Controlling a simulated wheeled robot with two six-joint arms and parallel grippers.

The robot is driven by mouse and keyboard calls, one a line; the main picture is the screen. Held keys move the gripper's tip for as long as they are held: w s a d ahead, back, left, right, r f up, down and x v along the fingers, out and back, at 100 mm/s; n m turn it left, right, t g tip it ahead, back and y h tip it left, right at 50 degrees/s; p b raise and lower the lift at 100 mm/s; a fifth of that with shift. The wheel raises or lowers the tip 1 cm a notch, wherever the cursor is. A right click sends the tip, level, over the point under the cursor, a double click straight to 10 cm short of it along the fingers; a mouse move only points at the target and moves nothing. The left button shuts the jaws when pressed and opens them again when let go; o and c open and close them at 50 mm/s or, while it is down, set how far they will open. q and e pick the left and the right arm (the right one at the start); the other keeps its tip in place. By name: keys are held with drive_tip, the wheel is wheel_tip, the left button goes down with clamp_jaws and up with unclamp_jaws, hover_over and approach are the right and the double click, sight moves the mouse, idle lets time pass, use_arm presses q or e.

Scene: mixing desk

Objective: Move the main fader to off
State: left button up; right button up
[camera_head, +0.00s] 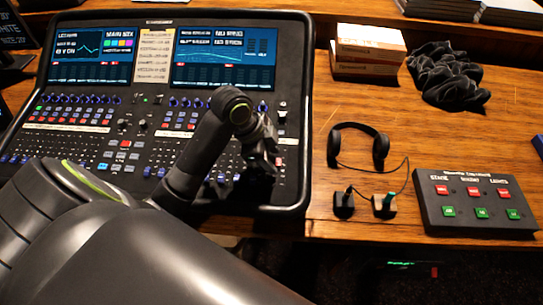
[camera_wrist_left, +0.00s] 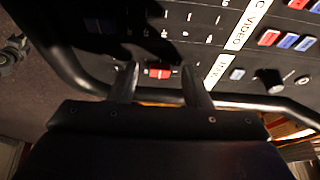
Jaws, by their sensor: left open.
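The mixing desk (camera_head: 290,120) is a black console with two screens and rows of knobs, buttons and faders. My left gripper (camera_head: 258,178) is low over the right front part of the desk, pointing down. In the left wrist view the two fingers of my left gripper (camera_wrist_left: 159,70) are apart. A red fader cap (camera_wrist_left: 160,73), which looks like the main fader, sits between the fingertips near the desk's front edge. I cannot tell whether either finger touches it. In the head view my arm and gripper hide this part of the desk. My right gripper is not in view.
Right of the desk, headphones (camera_head: 362,145) and a button box (camera_head: 475,203) with red and green buttons lie on the wooden table (camera_head: 420,130). Boxes (camera_head: 369,45) and a black cloth (camera_head: 445,75) lie farther back. The desk has a raised rim (camera_head: 306,100).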

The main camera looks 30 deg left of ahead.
use_arm(q)
drive_tip(key=shift+w+f, duration=0.1)
drive_tip(key=shift+f, duration=0.15)
clamp_jaws()
